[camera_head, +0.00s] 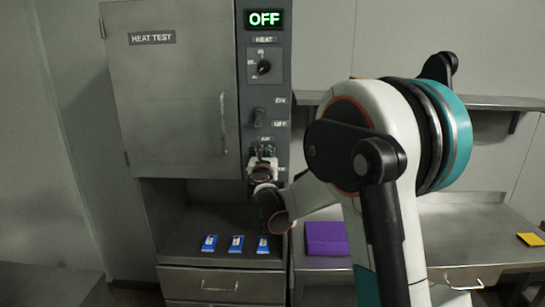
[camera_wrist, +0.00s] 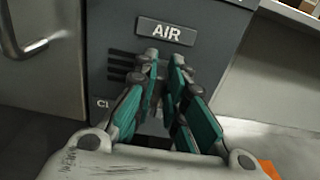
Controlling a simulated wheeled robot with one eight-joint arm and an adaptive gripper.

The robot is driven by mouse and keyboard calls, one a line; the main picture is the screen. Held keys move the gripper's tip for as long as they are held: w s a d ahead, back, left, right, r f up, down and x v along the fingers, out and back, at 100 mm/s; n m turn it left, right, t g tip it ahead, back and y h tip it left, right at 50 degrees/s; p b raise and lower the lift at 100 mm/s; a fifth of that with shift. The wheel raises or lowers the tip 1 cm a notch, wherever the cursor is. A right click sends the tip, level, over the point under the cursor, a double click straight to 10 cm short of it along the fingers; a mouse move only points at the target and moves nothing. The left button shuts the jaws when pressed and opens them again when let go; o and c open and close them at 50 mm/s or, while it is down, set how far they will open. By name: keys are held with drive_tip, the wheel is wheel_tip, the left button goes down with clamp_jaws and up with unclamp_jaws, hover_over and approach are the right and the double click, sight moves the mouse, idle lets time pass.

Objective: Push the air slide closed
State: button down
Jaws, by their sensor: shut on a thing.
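The dark control panel carries an AIR label (camera_wrist: 166,31) in the wrist view, with dark horizontal slots (camera_wrist: 121,67) below it on the left. My gripper (camera_wrist: 164,62) has its teal fingers close together just under that label, shut on the air slide. The fingers hide most of the slide, so how far it stands open cannot be told. A partly covered label beginning with C (camera_wrist: 102,103) shows at lower left. In the head view my gripper (camera_head: 263,154) is against the lower part of the panel, and my arm reaches in from the right.
The steel cabinet door (camera_head: 175,90), marked HEAT TEST, is closed left of the panel; its display (camera_head: 264,18) reads OFF. A heat knob (camera_head: 263,67) and a switch (camera_head: 259,117) sit above my gripper. Blue packs (camera_head: 236,243) lie on the shelf below. A purple block (camera_head: 326,238) lies right.

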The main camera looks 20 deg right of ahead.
sight(252, 154)
drive_tip(key=a, duration=0.1)
drive_tip(key=w+a, duration=0.1)
drive_tip(key=a, duration=0.2)
drive_tip(key=shift+w, duration=0.4)
drive_tip(key=c, duration=1.9)
unclamp_jaws()
drive_tip(key=shift+o, duration=1.3)
drive_tip(key=shift+a, duration=0.15)
drive_tip(key=shift+s, duration=0.1)
drive_tip(key=v, duration=1.1)
drive_tip(key=shift+s, duration=0.4)
